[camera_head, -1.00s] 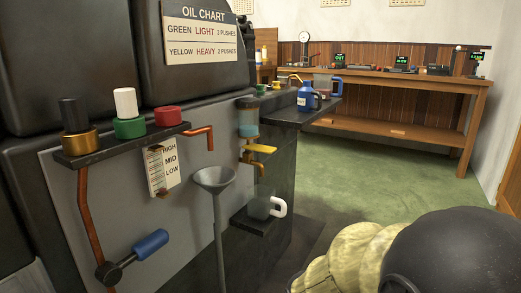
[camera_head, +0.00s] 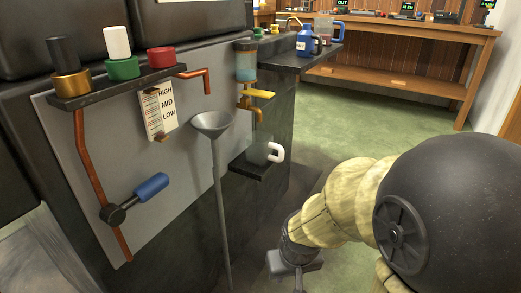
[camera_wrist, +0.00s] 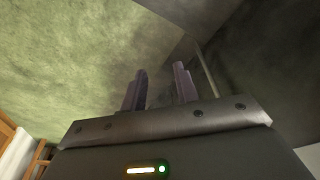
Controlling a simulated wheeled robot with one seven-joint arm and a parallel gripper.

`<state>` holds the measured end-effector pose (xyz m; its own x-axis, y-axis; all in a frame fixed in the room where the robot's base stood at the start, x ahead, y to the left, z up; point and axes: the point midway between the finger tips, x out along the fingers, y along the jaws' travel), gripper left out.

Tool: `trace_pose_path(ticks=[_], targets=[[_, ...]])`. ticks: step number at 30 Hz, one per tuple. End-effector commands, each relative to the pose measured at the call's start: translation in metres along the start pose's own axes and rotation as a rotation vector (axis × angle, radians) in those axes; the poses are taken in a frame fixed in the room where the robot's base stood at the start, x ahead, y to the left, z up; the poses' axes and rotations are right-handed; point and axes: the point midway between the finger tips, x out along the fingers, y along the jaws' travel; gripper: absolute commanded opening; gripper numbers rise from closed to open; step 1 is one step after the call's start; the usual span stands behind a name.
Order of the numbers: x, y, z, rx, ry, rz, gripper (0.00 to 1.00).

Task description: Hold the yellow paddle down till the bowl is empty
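The yellow paddle (camera_head: 260,94) sticks out to the right from a small tap on the dark machine's side. The clear bowl (camera_head: 246,67) stands above the tap and holds blue liquid. A clear mug with a white handle (camera_head: 274,153) sits on a small dark ledge below the tap. My gripper (camera_head: 297,272) is low at the bottom of the head view, below and right of the paddle and well apart from it. In the wrist view its two fingers (camera_wrist: 160,80) stand apart with nothing between them.
A grey funnel (camera_head: 212,123) on a tall stem stands left of the tap. A blue-handled lever (camera_head: 150,187) and copper pipes are on the panel. A dark shelf (camera_head: 309,63) with a blue jug (camera_head: 306,42) juts out above right. Green floor (camera_head: 385,115) is open to the right.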

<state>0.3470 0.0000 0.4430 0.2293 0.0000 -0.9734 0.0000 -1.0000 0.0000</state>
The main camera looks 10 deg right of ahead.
Motion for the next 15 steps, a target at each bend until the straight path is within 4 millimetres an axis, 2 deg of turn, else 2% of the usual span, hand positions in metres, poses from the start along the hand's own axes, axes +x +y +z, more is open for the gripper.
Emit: trace_pose_path(ticks=[1,4,8,15], targets=[[-0.002,0.0,0.0,0.0,0.0,0.0,0.2],[-0.01,0.0,-0.002,0.0,0.0,0.0,0.0],[-0.034,0.0,-0.008,0.0,0.0,0.0,0.0],[-0.095,0.0,-0.023,0.0,0.0,0.0,0.0]])
